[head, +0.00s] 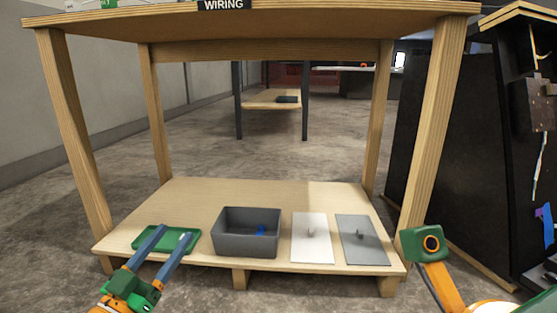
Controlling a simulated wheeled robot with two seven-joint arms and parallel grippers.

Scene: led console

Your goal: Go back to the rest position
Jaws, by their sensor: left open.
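My left gripper (162,243) is in the head view at the lower left. Its two long blue-grey fingers are apart with nothing between them. They appear in front of a green tray (190,241) at the left of the lower shelf. My right arm (432,258) comes in from the lower right, with an orange and green link beside the shelf's right front corner. The fingers of my right gripper do not show.
The wooden table's lower shelf (190,200) holds a grey bin (245,245) with a blue item (262,230), a white plate (312,250) and a grey plate (360,252). Wooden posts (437,120) stand at its corners. A dark cabinet (420,130) stands at right.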

